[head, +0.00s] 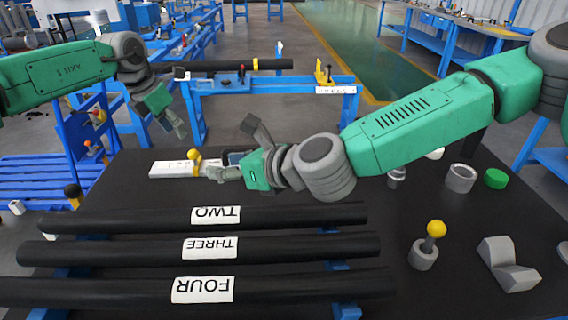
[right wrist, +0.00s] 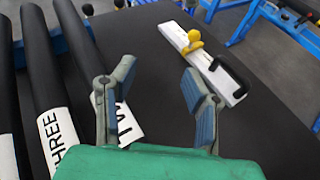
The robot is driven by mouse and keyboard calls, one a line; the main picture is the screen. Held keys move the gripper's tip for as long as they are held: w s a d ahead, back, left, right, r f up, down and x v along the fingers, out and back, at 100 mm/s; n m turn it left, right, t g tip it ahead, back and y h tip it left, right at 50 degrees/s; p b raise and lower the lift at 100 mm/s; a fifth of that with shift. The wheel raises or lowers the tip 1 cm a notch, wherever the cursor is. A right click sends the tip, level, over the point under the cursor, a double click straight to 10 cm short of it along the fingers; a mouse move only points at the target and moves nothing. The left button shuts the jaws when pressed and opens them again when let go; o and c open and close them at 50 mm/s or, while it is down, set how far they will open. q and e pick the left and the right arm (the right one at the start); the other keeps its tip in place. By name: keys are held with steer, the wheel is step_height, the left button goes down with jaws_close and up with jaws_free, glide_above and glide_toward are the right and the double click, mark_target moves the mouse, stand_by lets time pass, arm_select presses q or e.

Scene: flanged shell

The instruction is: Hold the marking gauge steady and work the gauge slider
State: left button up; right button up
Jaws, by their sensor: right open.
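The marking gauge (head: 172,169) is a white bar lying flat on the dark table, left of centre in the head view. Its yellow slider (head: 195,160) has a round knob on top. The right wrist view shows the whole bar (right wrist: 208,66), the yellow slider (right wrist: 192,43) and a black handle (right wrist: 231,76) at the bar's near end. My right gripper (right wrist: 155,95) is open and empty, short of the gauge; in the head view its arm hides the handle end. My left gripper (head: 184,101) is open and empty, above and behind the gauge, touching nothing.
Black pipes labelled TWO (head: 300,215), THREE (head: 310,246) and FOUR (head: 310,285) lie along the table front. A grey cup with a yellow-knobbed piece (head: 424,255), a grey V-block (head: 508,265), a ring (head: 460,178) and a green disc (head: 495,178) stand at right.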

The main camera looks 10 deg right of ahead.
steer(key=w+d+f+m+t+h, duration=0.1)
steer(key=w+d+f, duration=0.1)
steer(key=w+d, duration=0.1)
steer(key=w+d+f+m+h, duration=0.1)
steer(key=w+d+f+h, duration=0.1)
steer(key=d, duration=0.4)
steer(key=w+d+f+m+t+h, duration=0.1)
steer(key=w+d+f, duration=0.3)
steer(key=shift+d+f+t, duration=0.1)
steer(key=shift+d+t, duration=0.05)
steer(key=shift+t, duration=0.15)
steer(key=x, duration=1.3)
steer(key=shift+w+f, duration=0.15)
steer(key=shift+w, duration=0.1)
